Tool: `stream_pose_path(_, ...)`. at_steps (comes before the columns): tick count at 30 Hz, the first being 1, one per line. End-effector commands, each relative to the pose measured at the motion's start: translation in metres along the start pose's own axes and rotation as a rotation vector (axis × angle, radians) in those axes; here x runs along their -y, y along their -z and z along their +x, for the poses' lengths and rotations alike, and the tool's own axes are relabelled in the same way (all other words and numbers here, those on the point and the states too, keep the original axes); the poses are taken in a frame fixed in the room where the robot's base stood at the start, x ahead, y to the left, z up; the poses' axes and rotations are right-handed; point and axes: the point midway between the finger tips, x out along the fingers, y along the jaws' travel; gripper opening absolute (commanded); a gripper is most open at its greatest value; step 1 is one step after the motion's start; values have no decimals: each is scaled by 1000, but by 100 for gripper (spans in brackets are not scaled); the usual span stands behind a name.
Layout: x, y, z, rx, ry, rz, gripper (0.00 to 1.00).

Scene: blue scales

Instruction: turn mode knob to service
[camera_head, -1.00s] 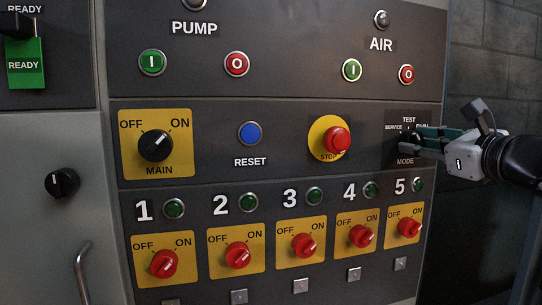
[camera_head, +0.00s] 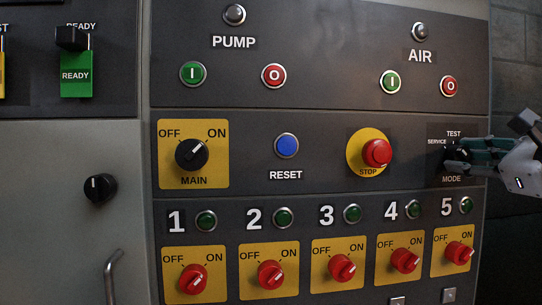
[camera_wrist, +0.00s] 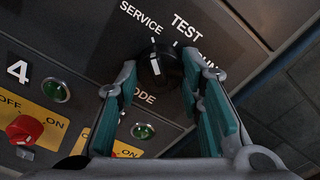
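The black mode knob (camera_wrist: 158,65) has a white line on its face and sits below the SERVICE and TEST labels in the wrist view. The RUN label is partly covered by a finger. A white tick lies above the knob on the SERVICE side. The exact pointing of the knob is hard to tell. My gripper (camera_wrist: 158,74) is open, with one fingertip on each side of the knob; contact is not clear. In the head view my gripper (camera_head: 458,156) reaches in from the right over the mode plate (camera_head: 452,181) and hides most of the knob.
The red STOP button (camera_head: 377,152) is left of the mode plate. Green lamp 5 (camera_head: 467,206) and a red switch (camera_head: 459,253) are below it. The main switch (camera_head: 192,154) and blue reset button (camera_head: 286,146) are farther left. The panel's right edge is close behind my gripper.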

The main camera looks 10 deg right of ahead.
Motion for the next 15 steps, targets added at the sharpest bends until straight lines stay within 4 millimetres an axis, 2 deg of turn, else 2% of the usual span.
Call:
stream_pose_path(1, 0, 0, 0, 1, 0, -1, 45)
stream_pose_path(2, 0, 0, 0, 1, 0, -1, 52)
stream_pose_path(3, 0, 0, 0, 1, 0, -1, 54)
stream_pose_path(11, 0, 0, 0, 0, 0, 1, 54)
stream_pose_path(15, 0, 0, -8, 1, 1, 1, 54)
